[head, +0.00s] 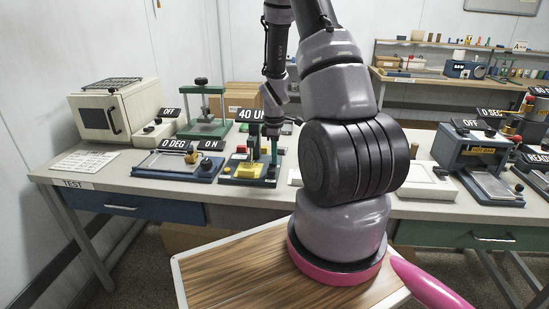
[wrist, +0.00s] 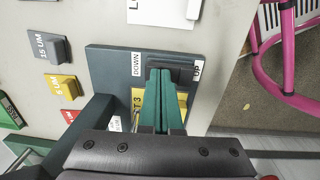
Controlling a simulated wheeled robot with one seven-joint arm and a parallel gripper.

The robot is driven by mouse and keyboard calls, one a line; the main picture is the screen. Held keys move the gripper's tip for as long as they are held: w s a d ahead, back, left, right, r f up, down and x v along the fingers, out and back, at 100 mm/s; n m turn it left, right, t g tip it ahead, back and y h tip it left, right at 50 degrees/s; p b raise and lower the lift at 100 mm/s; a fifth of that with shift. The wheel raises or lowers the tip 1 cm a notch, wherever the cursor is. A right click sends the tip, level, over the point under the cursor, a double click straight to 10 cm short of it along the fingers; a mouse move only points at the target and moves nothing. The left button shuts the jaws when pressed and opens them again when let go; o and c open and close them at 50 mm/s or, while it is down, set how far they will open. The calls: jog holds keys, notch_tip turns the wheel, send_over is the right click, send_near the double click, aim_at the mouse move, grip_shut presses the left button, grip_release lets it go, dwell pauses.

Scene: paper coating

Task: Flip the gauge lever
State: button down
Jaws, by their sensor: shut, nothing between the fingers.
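The gauge (head: 238,182) stands on the table in the head view, with a dark base and yellow parts. In the wrist view its blue-grey plate (wrist: 105,75) carries DOWN and UP labels and a yellow part. The dark gauge lever (wrist: 185,72) lies between the labels, its end near UP. My gripper (wrist: 160,76) is shut and empty, its green fingers together with tips over the lever. Whether they touch it cannot be told. In the head view my gripper (head: 264,152) reaches down at the gauge, partly hiding it.
A blue-based device (head: 178,172) with 0 DEG and ON signs stands left of the gauge. A green press (head: 204,110) is behind. Colored blocks, grey (wrist: 54,48) and yellow (wrist: 63,87), lie near the gauge in the wrist view. A pink frame (wrist: 270,75) stands beyond the table edge.

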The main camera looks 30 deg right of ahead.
aim_at(274, 166)
jog(key=shift+f, duration=0.2)
jog(key=shift+w+d+f+g, duration=0.1)
jog(key=shift+f+g, duration=0.2)
jog(key=shift+s, duration=0.2)
jog(key=shift+s+a+r, duration=0.1)
jog(key=shift+s+a, duration=0.45)
jog(key=shift+s, duration=0.1)
jog(key=shift+w+r, duration=0.1)
jog(key=shift+r, duration=0.25)
notch_tip(274, 166, up, 14)
jog(key=shift+w+d+f, duration=0.15)
jog(key=shift+w+f, duration=0.05)
jog(key=shift+f, duration=0.05)
